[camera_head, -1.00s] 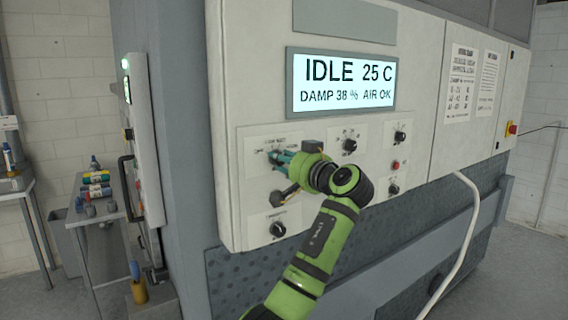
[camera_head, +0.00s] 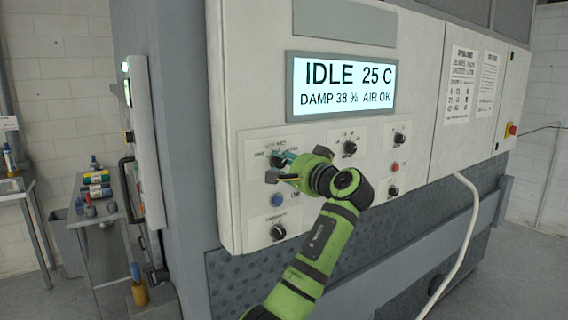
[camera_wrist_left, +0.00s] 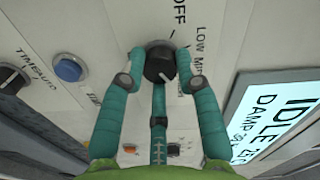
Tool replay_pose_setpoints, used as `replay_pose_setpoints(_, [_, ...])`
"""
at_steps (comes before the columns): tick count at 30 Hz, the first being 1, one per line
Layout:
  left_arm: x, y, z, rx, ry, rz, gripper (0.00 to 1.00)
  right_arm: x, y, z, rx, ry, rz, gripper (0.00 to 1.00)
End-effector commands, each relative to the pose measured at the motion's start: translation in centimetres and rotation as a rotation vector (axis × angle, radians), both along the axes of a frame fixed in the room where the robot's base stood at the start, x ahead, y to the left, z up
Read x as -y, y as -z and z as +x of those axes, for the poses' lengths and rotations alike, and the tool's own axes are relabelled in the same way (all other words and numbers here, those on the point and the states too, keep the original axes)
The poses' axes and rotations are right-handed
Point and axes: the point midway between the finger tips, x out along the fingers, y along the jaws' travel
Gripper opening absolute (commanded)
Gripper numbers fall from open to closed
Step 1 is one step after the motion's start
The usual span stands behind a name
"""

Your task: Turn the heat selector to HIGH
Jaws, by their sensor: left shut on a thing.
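The heat selector is a black round knob (camera_wrist_left: 160,66) on the white control panel. In the left wrist view the words OFF and LOW and the start of a further label show beside it. A pale pointer mark shows on its face, but I cannot tell which setting it marks. My left gripper (camera_wrist_left: 160,70) is shut on the knob, with a teal finger on each side. In the head view the gripper (camera_head: 279,162) is at the panel's upper left and partly covers the knob (camera_head: 277,161).
A blue button (camera_head: 277,200) and another black knob (camera_head: 278,231) sit below. More knobs (camera_head: 349,147) and a red button (camera_head: 395,167) are to the right. The display (camera_head: 342,84) above reads IDLE, 25 C. A pale hose (camera_head: 456,240) hangs at the right.

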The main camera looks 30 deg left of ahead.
Motion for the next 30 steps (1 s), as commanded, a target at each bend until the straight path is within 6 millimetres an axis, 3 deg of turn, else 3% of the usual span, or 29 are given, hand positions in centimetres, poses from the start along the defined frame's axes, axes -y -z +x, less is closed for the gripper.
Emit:
replay_pose_setpoints(14, [0.0,-0.6,0.0,-0.004,0.002,0.016,0.00,-0.1,-0.1,0.0,0.000,-0.001,0.001,0.00])
replay_pose_setpoints(15, [0.0,-0.6,0.0,-0.003,0.002,0.016,0.48,-0.1,-0.1,0.0,0.000,-0.001,0.001,0.00])
replay_pose_setpoints(16, [0.0,-0.6,0.0,-0.003,0.003,0.015,0.56,-0.1,-0.1,0.0,0.000,-0.001,0.001,0.00])
replay_pose_setpoints(26, [0.1,-0.2,0.0,-0.008,0.001,0.010,0.56,-0.1,0.0,0.0,0.001,-0.001,0.002,0.00])
replay_pose_setpoints(30, [1.2,-0.2,-0.4,-0.008,0.004,0.008,0.56,-0.1,0.0,0.0,0.001,-0.001,0.002,0.00])
